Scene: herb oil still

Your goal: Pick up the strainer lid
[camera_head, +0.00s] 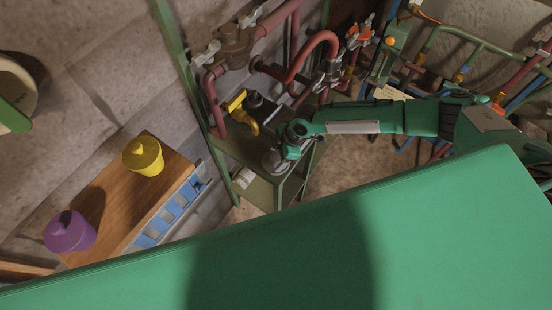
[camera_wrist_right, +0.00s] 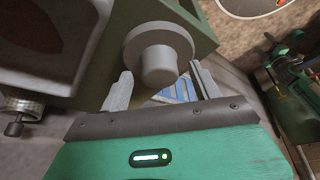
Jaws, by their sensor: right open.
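The strainer lid looks to be the grey round disc with a stubby cylindrical knob (camera_wrist_right: 158,64) in the right wrist view. My right gripper (camera_wrist_right: 162,84) is open, with one finger on each side of the knob; no clear contact shows. In the head view my right gripper (camera_head: 284,154) is over the top of a green metal stand, and a grey round piece (camera_head: 272,163) shows partly beside it, the rest hidden by the gripper. My left gripper is not in view.
A yellow tap (camera_head: 240,112) and a dark knobbed piece (camera_head: 254,99) are close beside the right gripper. Red pipes (camera_head: 317,45) rise behind. A wooden-topped cabinet (camera_head: 122,205) at left bears a yellow pot (camera_head: 144,156) and a purple pot (camera_head: 70,233).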

